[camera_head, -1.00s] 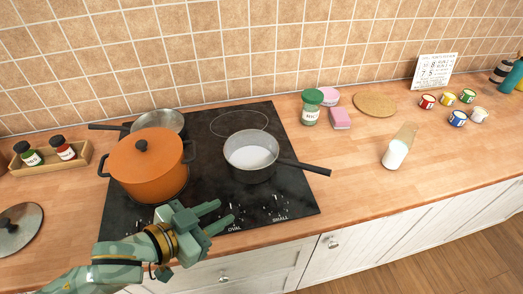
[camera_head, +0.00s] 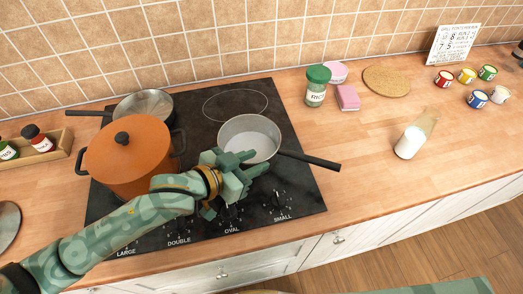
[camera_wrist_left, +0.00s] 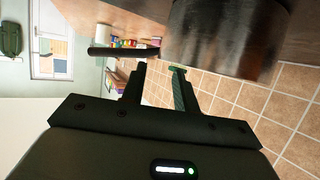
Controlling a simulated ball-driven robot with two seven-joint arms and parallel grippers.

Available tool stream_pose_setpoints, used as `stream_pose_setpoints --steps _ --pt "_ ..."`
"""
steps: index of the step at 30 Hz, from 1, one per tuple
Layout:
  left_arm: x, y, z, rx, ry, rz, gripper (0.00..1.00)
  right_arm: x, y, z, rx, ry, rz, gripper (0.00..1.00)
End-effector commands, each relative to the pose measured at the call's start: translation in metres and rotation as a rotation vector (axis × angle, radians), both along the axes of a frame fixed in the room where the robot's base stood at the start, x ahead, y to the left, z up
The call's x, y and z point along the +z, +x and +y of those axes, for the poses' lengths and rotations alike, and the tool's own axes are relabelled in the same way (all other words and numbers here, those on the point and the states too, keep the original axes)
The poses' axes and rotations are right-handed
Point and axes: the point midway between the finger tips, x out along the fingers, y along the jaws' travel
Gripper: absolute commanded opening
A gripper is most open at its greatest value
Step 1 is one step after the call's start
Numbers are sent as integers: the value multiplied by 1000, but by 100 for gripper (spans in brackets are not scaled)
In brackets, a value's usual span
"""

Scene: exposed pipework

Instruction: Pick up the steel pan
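A grey steel pan (camera_head: 281,133) stands upright on the front right of the black hob, with a pale interior and a dark handle (camera_head: 312,160) pointing right. A second shallow steel pan (camera_head: 158,103) stands at the back left, its handle pointing left. My left gripper (camera_head: 255,163) is open and empty at the near side of the first pan, in front of its wall; whether it touches is unclear. In the left wrist view, the fingers (camera_wrist_left: 158,80) are apart, with the pan's dark side (camera_wrist_left: 225,35) and handle (camera_wrist_left: 120,52) just beyond them. My right gripper is not in view.
A large orange lidded pot (camera_head: 125,160) stands left of my gripper, close to my left forearm.

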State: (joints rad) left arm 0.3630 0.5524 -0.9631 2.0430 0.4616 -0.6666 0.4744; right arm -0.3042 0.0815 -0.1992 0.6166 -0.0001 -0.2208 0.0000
Motion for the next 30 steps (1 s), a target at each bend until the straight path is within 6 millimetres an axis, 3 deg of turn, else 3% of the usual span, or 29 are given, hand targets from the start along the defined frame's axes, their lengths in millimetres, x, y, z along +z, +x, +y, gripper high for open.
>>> stream_pose_setpoints --steps 12,20,21,24,30 --pt "-21 31 -37 -1 -1 0 30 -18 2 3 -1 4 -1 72" --pt "-21 34 -41 0 1 -1 30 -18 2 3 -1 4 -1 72" --pt "-21 34 -41 0 1 -1 27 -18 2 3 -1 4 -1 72" --pt "-21 34 -41 0 1 -1 0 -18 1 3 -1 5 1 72" --pt "-21 34 -41 0 0 0 0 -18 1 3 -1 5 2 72"
